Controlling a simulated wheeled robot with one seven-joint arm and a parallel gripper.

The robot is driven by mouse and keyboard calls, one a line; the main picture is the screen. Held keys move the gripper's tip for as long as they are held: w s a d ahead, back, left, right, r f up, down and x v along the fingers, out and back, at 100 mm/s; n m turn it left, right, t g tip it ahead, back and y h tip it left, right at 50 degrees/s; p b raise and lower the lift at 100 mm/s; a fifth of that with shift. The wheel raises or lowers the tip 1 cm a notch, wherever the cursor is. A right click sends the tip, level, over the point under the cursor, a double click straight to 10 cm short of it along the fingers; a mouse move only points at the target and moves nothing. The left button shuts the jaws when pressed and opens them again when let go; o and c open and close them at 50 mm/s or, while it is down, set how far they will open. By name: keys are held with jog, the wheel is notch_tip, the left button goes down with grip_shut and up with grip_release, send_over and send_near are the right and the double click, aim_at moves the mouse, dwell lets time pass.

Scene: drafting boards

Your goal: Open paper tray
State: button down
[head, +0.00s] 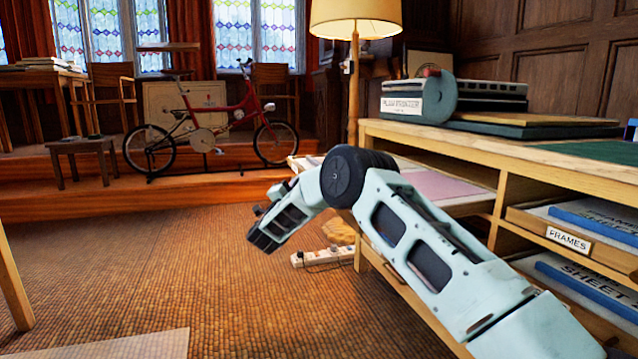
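My gripper (262,238) is at the end of my pale arm, left of the wooden bench (440,138), above the floor and pointing down to the left. Its dark fingers are small and seen at an angle, so I cannot tell if they are open or shut. A shallow tray-like surface with a pink sheet (440,187) and white paper lies under the bench top. My arm covers part of it, and a wooden edge (303,162) shows left of my arm. I cannot tell if this is the paper tray or how far it is out. No gripper contact shows.
A printer (415,100) labelled as a plan printer stands on the bench. A FRAMES drawer (568,239) and a lower blue-filled drawer (590,285) are at right. A power strip (322,257) lies on the floor. A red bicycle (210,125) stands behind.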

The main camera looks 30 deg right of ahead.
jog(key=shift+w+a+f, duration=0.1)
jog(key=shift+w+a, duration=0.1)
jog(key=shift+a, duration=0.7)
jog(key=shift+w+a+f, duration=0.1)
jog(key=shift+w+a, duration=0.1)
jog(key=shift+a, duration=0.7)
jog(key=c, duration=1.8)
grip_release()
jog(key=shift+r, duration=0.1)
jog(key=shift+o, duration=0.2)
jog(key=p+v, duration=0.6)
jog(key=v, duration=1.1)
jog(key=shift+s+a, duration=0.1)
jog(key=shift+a, duration=0.1)
